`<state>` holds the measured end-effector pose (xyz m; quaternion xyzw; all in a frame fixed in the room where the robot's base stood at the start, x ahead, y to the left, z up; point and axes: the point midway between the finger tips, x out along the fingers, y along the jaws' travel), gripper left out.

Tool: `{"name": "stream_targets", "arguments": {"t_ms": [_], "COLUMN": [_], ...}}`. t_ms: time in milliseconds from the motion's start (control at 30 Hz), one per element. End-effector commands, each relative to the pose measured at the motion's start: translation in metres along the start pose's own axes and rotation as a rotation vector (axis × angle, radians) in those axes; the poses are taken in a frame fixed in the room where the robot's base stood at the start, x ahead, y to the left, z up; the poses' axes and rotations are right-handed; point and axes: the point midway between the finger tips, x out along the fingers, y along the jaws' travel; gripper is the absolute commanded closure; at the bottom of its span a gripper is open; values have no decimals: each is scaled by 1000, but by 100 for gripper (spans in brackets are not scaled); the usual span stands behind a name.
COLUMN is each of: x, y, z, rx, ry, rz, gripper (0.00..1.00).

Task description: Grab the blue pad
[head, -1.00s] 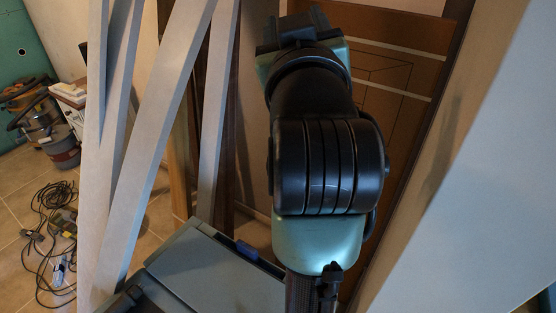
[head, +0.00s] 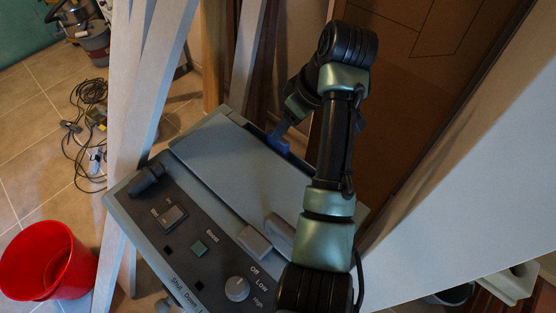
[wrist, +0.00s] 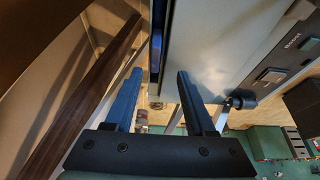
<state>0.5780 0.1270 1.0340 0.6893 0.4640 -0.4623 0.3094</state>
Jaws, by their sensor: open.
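The blue pad (head: 279,144) shows as a small blue piece at the far edge of the grey machine (head: 225,150) in the head view. In the wrist view a narrow blue strip (wrist: 156,52) runs along the machine's side, ahead of the fingers; it appears to be the pad seen nearly edge-on. My gripper (head: 287,124) reaches down beside the pad in the head view, and its fingers are hard to make out there. In the wrist view my gripper (wrist: 159,74) is open, with nothing seen held. I cannot tell whether a finger touches the pad.
The machine's panel has a knob (head: 237,288) and buttons. Pale leaning beams (head: 150,80) stand to its left. A brown panel (head: 410,100) and a pale board (head: 470,170) close in the right. A red bucket (head: 48,262) and cables (head: 88,125) lie on the floor.

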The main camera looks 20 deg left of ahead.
Motion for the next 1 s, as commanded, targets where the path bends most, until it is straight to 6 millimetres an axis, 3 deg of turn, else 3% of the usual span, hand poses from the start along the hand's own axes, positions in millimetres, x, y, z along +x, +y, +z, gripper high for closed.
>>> {"name": "stream_targets", "arguments": {"t_ms": [267,600,900,1000], "x": [23,66,71,71], "y": [1,7,8,8], "z": [-1,-3,-2,-2], "rx": [0,1,1,1], "ry": [0,-1,1,1], "rz": [0,0,2,2], "gripper": [45,45,45,63]}}
